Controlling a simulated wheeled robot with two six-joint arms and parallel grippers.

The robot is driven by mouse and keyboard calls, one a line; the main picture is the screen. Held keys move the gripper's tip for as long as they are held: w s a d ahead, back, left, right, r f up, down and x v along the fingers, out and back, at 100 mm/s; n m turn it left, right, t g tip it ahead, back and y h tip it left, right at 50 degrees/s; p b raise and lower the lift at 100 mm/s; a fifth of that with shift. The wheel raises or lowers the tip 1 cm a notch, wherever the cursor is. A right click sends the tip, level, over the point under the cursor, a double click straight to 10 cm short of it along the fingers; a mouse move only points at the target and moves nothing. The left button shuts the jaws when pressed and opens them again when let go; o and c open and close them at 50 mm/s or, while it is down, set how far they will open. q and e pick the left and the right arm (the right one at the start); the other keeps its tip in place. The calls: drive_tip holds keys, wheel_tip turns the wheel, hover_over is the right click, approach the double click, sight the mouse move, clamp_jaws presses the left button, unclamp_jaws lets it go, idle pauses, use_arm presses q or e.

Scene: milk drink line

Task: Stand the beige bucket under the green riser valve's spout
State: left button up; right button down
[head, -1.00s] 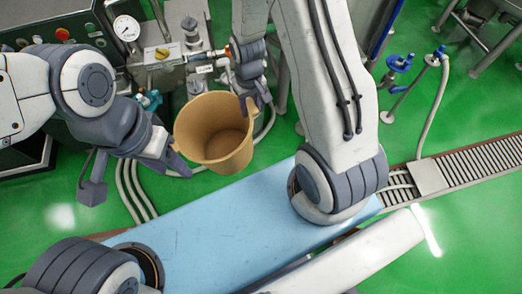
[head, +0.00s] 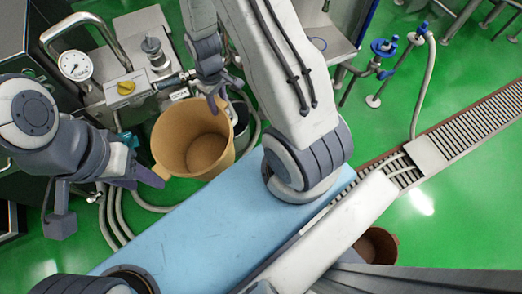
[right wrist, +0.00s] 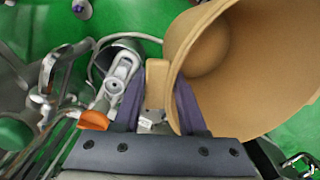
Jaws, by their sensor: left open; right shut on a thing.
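The beige bucket (head: 190,150) is upright and looks empty inside, seen from above in the head view. My right gripper (head: 222,95) is shut on a tab at its rim; the right wrist view shows the tab (right wrist: 157,88) between the two fingers, with the bucket wall (right wrist: 235,60) to the right. My left gripper (head: 105,200) is open and empty, its fingers spread, with one fingertip close to the bucket's left side.
Blue-handled risers (head: 384,48) stand at upper right. A drain grate (head: 480,125) crosses the green floor. A brown container (head: 375,246) stands at lower right, partly hidden by my arm.

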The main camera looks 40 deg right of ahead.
drive_tip(key=s+d+f+n+h+b, duration=0.15)
drive_tip(key=d+f+n+b, duration=0.25)
drive_tip(key=f+n+b, duration=1.1)
drive_tip(key=s+d+f+n+b, duration=0.3)
drive_tip(key=d+f+n+b, duration=0.15)
drive_tip(key=f+b, duration=2)
drive_tip(key=s+d+f+n+b, duration=0.3)
drive_tip(key=f+n+b, duration=0.8)
drive_tip(key=f+b, duration=0.85)
drive_tip(key=w+a+f, duration=0.4)
drive_tip(key=f, duration=0.2)
drive_tip(key=w+a+f, duration=0.4)
drive_tip(key=f, duration=0.3)
drive_tip(key=shift+w+a+f, duration=0.2)
